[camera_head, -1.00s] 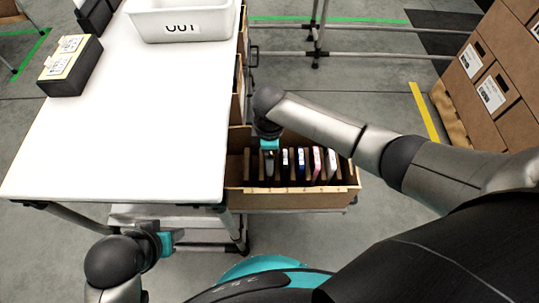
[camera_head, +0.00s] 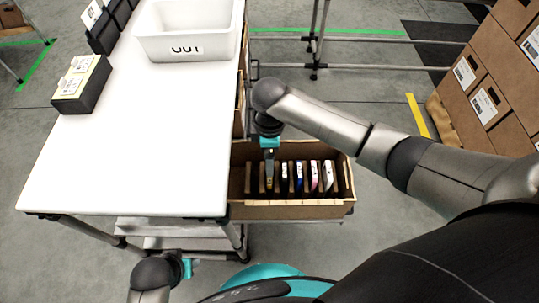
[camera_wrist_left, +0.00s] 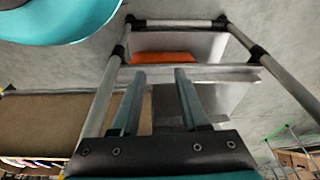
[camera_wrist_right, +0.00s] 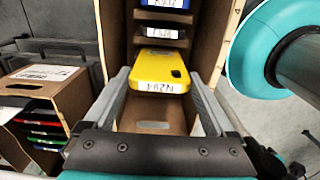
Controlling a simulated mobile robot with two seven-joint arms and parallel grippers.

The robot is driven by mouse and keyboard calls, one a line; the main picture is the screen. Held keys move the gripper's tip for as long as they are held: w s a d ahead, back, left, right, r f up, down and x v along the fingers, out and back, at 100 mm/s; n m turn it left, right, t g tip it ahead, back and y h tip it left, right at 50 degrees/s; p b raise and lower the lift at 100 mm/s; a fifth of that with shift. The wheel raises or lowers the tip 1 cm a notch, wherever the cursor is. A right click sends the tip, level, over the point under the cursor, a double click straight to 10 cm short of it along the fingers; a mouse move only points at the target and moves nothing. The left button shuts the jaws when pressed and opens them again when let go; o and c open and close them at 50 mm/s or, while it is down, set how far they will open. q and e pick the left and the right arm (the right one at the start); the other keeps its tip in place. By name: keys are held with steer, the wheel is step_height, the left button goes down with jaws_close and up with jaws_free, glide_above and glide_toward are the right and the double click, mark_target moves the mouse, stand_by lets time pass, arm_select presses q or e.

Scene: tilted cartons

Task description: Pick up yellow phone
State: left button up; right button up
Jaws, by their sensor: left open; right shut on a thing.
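The yellow phone (camera_wrist_right: 160,70) is upright between the fingers of my right gripper (camera_wrist_right: 163,78) in the right wrist view, with a white label on its top edge. In the head view my right gripper (camera_head: 269,146) is shut on it at the left end of the open carton (camera_head: 290,210). A narrow yellow strip of the phone (camera_head: 270,183) shows below the fingers; its lower end is hard to make out. My left gripper (camera_head: 187,268) is open and empty, low beside the table's front end. Its spread fingers (camera_wrist_left: 159,75) show in the left wrist view.
Several other phones (camera_head: 314,176) stand in the carton's slots to the right. The white table (camera_head: 130,150) is left of the carton, with a white OUT bin (camera_head: 188,45) and a black-and-yellow box (camera_head: 82,84). Stacked cartons (camera_head: 490,95) stand at the right.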

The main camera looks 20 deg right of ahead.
step_height(320, 180, up, 3)
steer(key=shift+r+p, duration=0.1)
steer(key=shift+p, duration=0.6)
steer(key=shift+r, duration=0.35)
step_height(320, 180, up, 6)
steer(key=p, duration=0.3)
steer(key=shift+f, duration=0.25)
arm_select(q)
steer(key=s+a+f, duration=0.4)
steer(key=s+f, duration=0.2)
steer(key=f, duration=0.2)
steer(key=shift+s+a+f+p, duration=0.2)
steer(key=shift+a+f+p, duration=0.1)
steer(key=shift+f+p, duration=0.1)
arm_select(e)
steer(key=shift+r, duration=0.9)
steer(key=shift+r, duration=0.1)
